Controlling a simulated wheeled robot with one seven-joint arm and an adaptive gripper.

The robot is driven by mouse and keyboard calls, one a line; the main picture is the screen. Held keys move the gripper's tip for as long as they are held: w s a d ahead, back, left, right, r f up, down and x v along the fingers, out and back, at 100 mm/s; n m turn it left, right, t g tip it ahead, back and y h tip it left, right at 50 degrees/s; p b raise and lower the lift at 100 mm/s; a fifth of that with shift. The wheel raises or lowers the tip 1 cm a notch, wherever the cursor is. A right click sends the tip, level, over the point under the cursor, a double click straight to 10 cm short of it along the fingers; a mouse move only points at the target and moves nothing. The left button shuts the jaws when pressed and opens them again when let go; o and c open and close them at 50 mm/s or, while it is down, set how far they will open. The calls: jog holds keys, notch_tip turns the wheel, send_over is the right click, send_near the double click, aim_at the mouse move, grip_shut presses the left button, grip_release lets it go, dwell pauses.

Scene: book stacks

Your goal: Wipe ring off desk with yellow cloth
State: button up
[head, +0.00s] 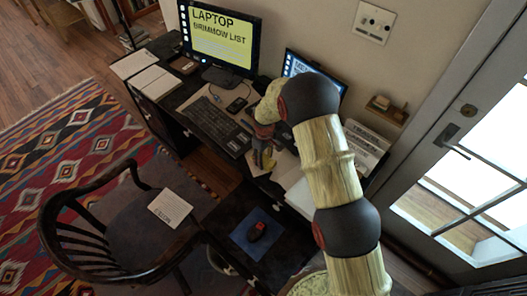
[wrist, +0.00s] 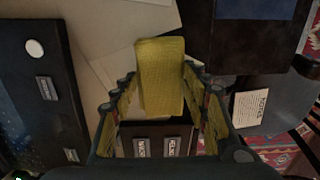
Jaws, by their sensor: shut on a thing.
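The yellow cloth (wrist: 160,75) is a folded block between the two fingers of my gripper (wrist: 160,100) in the wrist view. My gripper is shut on it. In the head view my gripper (head: 263,160) points down at the front of the dark desk (head: 196,88), right of the keyboard and beside pale papers. Whether the cloth touches the surface I cannot tell. I see no ring mark in either view; the arm and gripper hide part of the desk.
A keyboard (head: 222,124), large monitor (head: 221,38) and smaller screen (head: 303,66) stand on the desk. A wooden chair (head: 120,225) stands at left. A glazed door (head: 460,150) is at right.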

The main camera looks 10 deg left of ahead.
jog(key=shift+r+p, duration=0.7)
jog(key=shift+r, duration=1.4)
